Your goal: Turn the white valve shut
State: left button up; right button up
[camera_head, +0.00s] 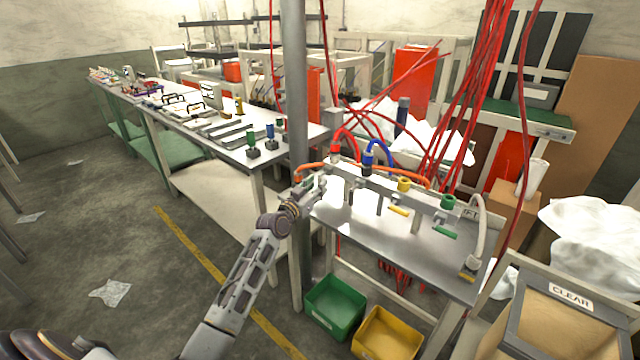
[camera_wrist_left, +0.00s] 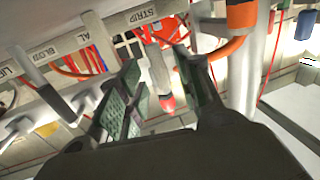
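The steel bench (camera_head: 365,235) carries a pale manifold (camera_head: 425,205) with coloured fittings and levers. My left gripper (camera_head: 318,186) is at the manifold's left end. In the left wrist view my left gripper (camera_wrist_left: 158,62) has its two fingers spread apart. A pale piece with a red tip (camera_wrist_left: 166,100) shows in the gap between them; I cannot tell whether it touches a finger. A STRIP label (camera_wrist_left: 142,15) is just above the gap. Pale levers (camera_wrist_left: 77,102) hang to the left. I cannot tell for sure which part is the white valve. My right gripper is not in view.
A grey post (camera_head: 294,90) stands close behind my left gripper. Red cables (camera_head: 475,90) hang over the bench. A green bin (camera_head: 335,305) and a yellow bin (camera_head: 388,335) stand below its front. An orange hose (camera_wrist_left: 228,48) and white pipe are beside the right finger.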

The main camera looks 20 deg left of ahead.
pick_arm(q)
jog(key=shift+w+d, duration=0.15)
jog(key=shift+w, duration=1.4)
